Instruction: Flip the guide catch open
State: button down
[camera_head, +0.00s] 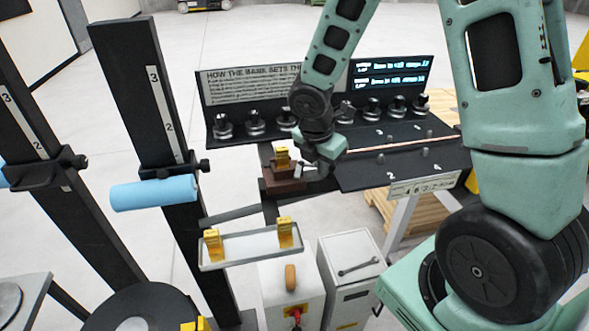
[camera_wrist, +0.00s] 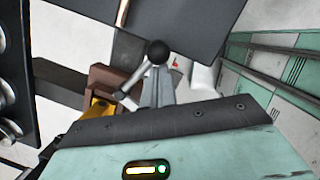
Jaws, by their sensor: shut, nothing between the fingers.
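The guide catch seems to be the silver lever with a black ball knob (camera_wrist: 157,52) in the wrist view. Its rod slants down left beside a brown block (camera_wrist: 103,80), with a yellow piece (camera_wrist: 98,106) near it. My gripper's grey fingers (camera_wrist: 156,84) are shut with nothing between them, just below the knob; I cannot tell whether they touch it. In the head view, my gripper (camera_head: 309,172) is right beside the brown block (camera_head: 283,183), which carries a yellow piece (camera_head: 282,157). The lever is too small to make out there.
A dark bench (camera_head: 370,175) with a copper tube (camera_head: 398,144) lies to the right, below a row of black-and-silver fittings (camera_head: 372,108). A tray (camera_head: 247,254) with yellow blocks is in front. Black posts and a blue roll (camera_head: 154,192) stand left.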

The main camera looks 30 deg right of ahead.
jog(key=shift+w+d, duration=0.2)
jog(key=shift+d, duration=0.2)
jog(key=shift+w+d, duration=0.1)
dwell(0.5)
